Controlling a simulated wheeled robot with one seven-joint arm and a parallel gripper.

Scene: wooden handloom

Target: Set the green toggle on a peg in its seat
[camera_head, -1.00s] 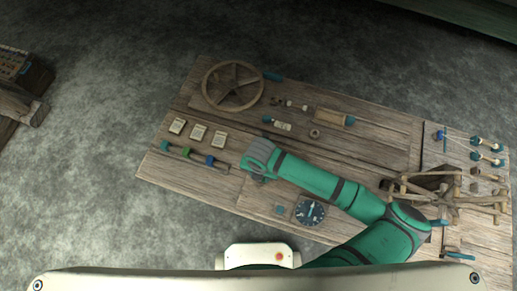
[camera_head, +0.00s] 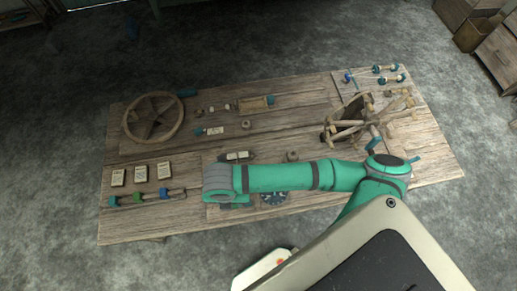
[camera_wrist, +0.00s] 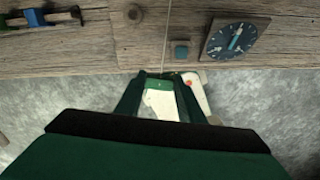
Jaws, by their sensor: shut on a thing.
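My gripper (camera_wrist: 160,82) points down past the table's near edge in the wrist view. Its dark green fingers are shut on a small bright green piece, which I take to be the green toggle (camera_wrist: 158,85). Its lower shape blends with the pale surface behind, so its form is unclear. A thin pale line runs up from it. In the head view my arm hides the gripper's tips. A rail with green and blue pieces (camera_head: 137,197) lies at the table's front left. It also shows at the wrist view's top left (camera_wrist: 36,18).
The wooden table (camera_head: 190,222) also holds a round dial (camera_head: 273,199), three pale cards (camera_head: 141,174), a spoked wheel (camera_head: 153,118) and a wooden frame (camera_head: 350,122) at the right. A small teal block (camera_wrist: 181,50) sits beside the dial. Grey floor lies beyond the near edge.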

